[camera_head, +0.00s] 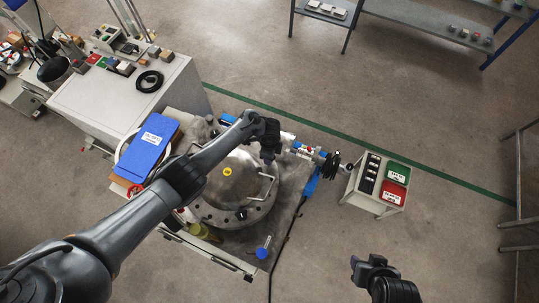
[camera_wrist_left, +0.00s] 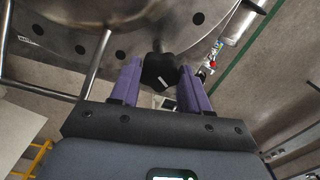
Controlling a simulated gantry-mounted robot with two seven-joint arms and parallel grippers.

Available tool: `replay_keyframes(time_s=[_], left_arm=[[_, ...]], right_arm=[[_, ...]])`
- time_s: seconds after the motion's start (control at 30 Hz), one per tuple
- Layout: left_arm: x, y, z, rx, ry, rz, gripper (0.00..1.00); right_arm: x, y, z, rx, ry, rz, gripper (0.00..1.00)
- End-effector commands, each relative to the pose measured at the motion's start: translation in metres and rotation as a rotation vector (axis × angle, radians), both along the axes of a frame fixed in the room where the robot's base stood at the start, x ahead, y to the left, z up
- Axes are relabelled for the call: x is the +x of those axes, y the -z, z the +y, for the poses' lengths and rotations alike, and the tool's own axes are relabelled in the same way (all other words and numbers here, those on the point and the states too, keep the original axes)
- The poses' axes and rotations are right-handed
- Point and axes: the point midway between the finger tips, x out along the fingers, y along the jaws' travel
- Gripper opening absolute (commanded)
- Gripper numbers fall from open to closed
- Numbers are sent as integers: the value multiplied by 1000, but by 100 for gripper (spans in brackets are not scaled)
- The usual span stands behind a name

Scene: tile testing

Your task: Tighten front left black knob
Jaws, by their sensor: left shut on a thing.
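A round metal vessel (camera_head: 238,178) with a domed lid, bolt holes and bar handles stands on a grey bench.
A blue box (camera_head: 153,141) lies left of the vessel. A pipe with blue and red fittings (camera_head: 305,152) runs right towards a control box with green and red panels (camera_head: 397,174). A blue-capped item (camera_head: 262,252) is at the bench's front. A white cabinet (camera_head: 120,92) stands behind left.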

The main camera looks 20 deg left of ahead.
Motion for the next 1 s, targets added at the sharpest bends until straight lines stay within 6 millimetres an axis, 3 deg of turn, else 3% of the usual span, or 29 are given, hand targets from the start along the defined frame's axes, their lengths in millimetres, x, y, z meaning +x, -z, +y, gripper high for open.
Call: replay_keyframes(time_s=[0.4, 0.9, 0.93, 1.0], left_arm=[[1, 0, 0, 0, 171, -1, 15], [0, -1, -1, -1, 188, -1, 15], [0, -1, -1, -1, 188, -1, 49], [0, -1, 0, -1, 187, -1, 60]], right_arm=[[0, 7, -1, -4, -3, 0, 43], [0, 7, -2, -9, -6, 0, 43], [0, 7, -2, -9, -6, 0, 43], [0, 7, -2, -8, -6, 0, 43]])
